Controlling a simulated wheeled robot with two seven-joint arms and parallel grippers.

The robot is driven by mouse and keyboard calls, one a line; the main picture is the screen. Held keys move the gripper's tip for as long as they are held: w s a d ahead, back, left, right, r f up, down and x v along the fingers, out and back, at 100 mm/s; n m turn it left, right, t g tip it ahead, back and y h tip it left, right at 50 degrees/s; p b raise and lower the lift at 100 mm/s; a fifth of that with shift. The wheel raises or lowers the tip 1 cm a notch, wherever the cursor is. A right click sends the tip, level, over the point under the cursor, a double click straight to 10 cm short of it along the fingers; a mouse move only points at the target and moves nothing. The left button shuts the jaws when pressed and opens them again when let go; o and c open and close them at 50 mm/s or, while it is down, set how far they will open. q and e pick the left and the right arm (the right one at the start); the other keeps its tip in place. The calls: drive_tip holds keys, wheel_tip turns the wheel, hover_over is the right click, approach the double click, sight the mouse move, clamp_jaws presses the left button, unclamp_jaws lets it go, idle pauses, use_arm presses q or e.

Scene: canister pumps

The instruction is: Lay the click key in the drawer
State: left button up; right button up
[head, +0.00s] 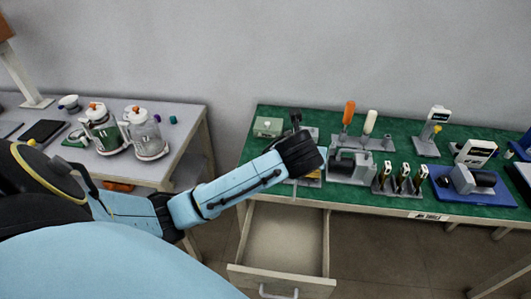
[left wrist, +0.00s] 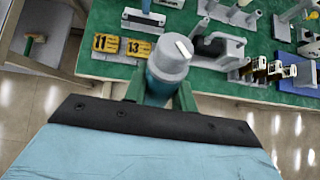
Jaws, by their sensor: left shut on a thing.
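My left gripper (head: 303,154) is above the front edge of the green-topped bench, behind the open drawer. In the left wrist view the gripper (left wrist: 160,92) is shut on a grey, round-ended tool with a pale bar mark on its end, which I take to be the click key (left wrist: 172,56). The rest of the key is mostly hidden by the gripper. The drawer (head: 285,240) is pulled out below the bench front and its visible inside looks empty. My right gripper is not in view.
Yellow plates marked 11 and 13 (left wrist: 106,43) lie near the bench's front edge. A grey pump (head: 352,165), a holder with several tools (head: 400,182) and a blue tray (head: 476,196) stand to the right. A side table (head: 180,112) with two glass canisters is at left.

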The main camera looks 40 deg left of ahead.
use_arm(q)
drive_tip(key=s+a+f+n+g+h+p, duration=0.1)
drive_tip(key=a+f+n+g+h+p, duration=0.1)
drive_tip(key=a+f+n+g, duration=0.3)
drive_tip(key=s+a+f+n+g+h+p, duration=0.1)
drive_tip(key=s+f+n+g+h, duration=0.15)
drive_tip(key=f+n, duration=0.35)
drive_tip(key=s+d+f+n+t+h+p, duration=0.1)
drive_tip(key=s+d+f+n+h, duration=0.1)
drive_tip(key=s+d+f+n, duration=0.1)
drive_tip(key=s+d+f+n+t+h+p, duration=0.1)
drive_tip(key=s+d+f+n+h, duration=0.1)
drive_tip(key=f, duration=0.5)
drive_tip(key=s+d+n, duration=0.1)
drive_tip(key=s+n, duration=0.1)
drive_tip(key=shift+s+f+n, duration=0.25)
drive_tip(key=shift+s+n, duration=0.05)
drive_tip(key=shift+s, duration=0.05)
drive_tip(key=shift+r+p, duration=0.1)
drive_tip(key=shift+p, duration=0.2)
wheel_tip(320, 180, down, 10)
drive_tip(key=b, duration=0.7)
